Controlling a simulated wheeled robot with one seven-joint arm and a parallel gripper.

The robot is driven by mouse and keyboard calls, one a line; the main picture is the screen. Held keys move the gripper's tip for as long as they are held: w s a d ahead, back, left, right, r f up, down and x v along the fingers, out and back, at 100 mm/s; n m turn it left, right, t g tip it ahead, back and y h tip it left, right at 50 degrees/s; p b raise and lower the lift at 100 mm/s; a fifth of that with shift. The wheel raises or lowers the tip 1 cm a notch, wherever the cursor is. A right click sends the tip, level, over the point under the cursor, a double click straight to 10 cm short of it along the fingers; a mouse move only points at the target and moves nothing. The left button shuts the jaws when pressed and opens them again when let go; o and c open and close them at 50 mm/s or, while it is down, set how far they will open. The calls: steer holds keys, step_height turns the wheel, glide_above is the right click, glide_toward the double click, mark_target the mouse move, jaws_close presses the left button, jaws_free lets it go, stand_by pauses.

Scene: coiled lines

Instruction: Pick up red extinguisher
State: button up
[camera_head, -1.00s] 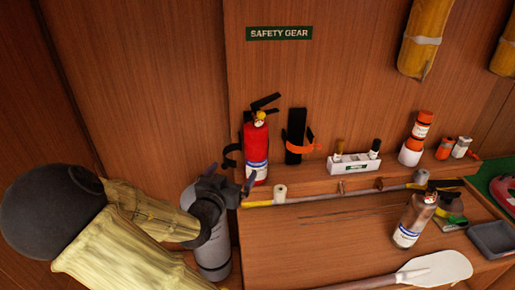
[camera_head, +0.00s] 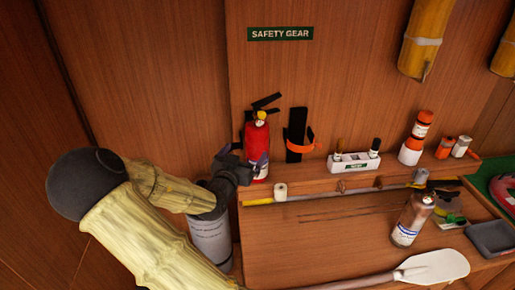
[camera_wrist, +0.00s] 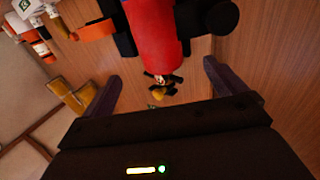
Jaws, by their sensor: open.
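The red extinguisher (camera_head: 257,141) stands upright on the shelf against the wood wall, below the green "SAFETY GEAR" sign. It has a black handle, a yellow part at the neck and a white-blue label. My gripper (camera_head: 243,156) is in front of its lower left side and hides part of its lower body. In the wrist view, the extinguisher's red body (camera_wrist: 153,30) lies beyond and between my two open fingers (camera_wrist: 162,72), with its neck and handle toward the palm. The jaws are empty. I cannot tell whether a finger touches it.
A black bracket with an orange strap (camera_head: 297,140) is mounted right of the extinguisher. A white holder (camera_head: 353,164) and orange-white canisters (camera_head: 413,145) stand farther right.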

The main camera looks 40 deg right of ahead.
mark_target(253, 140)
steer(key=p+x, duration=0.1)
steer(key=x, duration=0.3)
steer(key=shift+d+r, duration=0.1)
steer(key=shift+d, duration=0.05)
steer(key=shift+w+d, duration=0.25)
steer(key=shift+w+d+p, duration=0.1)
steer(key=shift+d+p, duration=0.1)
steer(key=shift+p, duration=0.25)
steer(key=p+x, duration=0.2)
steer(key=x, duration=0.2)
steer(key=shift+d+r+p, duration=0.1)
steer(key=shift+p, duration=0.25)
steer(key=shift+w+d, duration=0.25)
